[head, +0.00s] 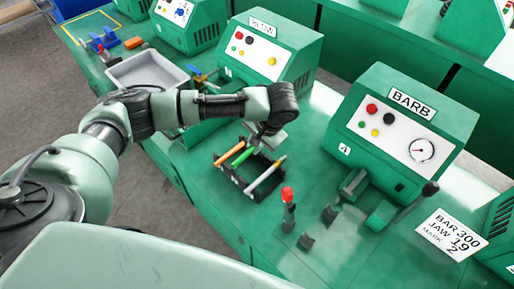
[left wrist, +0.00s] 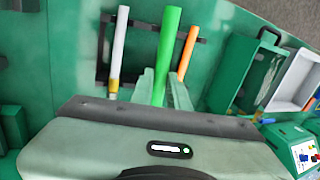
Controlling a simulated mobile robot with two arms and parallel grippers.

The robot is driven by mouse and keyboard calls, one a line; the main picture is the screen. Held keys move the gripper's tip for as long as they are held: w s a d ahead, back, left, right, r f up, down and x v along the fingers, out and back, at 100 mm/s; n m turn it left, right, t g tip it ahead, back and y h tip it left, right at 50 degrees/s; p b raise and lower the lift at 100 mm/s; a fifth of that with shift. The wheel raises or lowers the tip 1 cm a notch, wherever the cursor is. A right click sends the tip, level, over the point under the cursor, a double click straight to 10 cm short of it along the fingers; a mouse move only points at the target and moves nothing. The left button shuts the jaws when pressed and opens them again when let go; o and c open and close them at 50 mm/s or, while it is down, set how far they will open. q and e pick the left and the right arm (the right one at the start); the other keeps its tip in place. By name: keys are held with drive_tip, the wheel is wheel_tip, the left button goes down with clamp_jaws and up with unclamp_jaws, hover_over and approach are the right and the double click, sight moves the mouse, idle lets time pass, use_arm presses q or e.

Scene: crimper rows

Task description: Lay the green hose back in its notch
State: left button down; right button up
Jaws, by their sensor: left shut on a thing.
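My left gripper (head: 262,144) is over the black rack and shut on the green hose (head: 243,158). In the left wrist view the green hose (left wrist: 167,55) runs between the two fingers (left wrist: 164,90) and looks nearer the camera than its neighbours. The black rack (left wrist: 146,24) lies behind it. A white hose with a yellow end (left wrist: 119,45) is on one side and an orange hose (left wrist: 188,50) on the other; both lie across the rack. I cannot tell whether the green hose touches its notch. My right gripper is not in view.
The BARB machine (head: 402,130) stands right of the rack, the BLOW machine (head: 268,52) behind it. A red-topped lever (head: 288,206) stands upright in front. A grey tray (head: 146,72) is at the back left. A printed card (head: 452,234) lies at the right.

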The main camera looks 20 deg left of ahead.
use_arm(q)
drive_tip(key=shift+m, duration=0.4)
drive_tip(key=b+x, duration=0.2)
drive_tip(key=x, duration=0.1)
drive_tip(key=b+x, duration=0.3)
drive_tip(key=x, duration=0.1)
drive_tip(key=d+b+x, duration=0.1)
drive_tip(key=b+x, duration=0.2)
drive_tip(key=x, duration=0.1)
drive_tip(key=shift+w+f, duration=0.25)
drive_tip(key=shift+w, duration=0.05)
drive_tip(key=shift+a+f, duration=0.1)
drive_tip(key=shift+f, duration=0.4)
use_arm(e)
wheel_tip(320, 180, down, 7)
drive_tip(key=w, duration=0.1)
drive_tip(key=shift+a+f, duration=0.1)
use_arm(q)
drive_tip(key=c, duration=1.3)
unclamp_jaws()
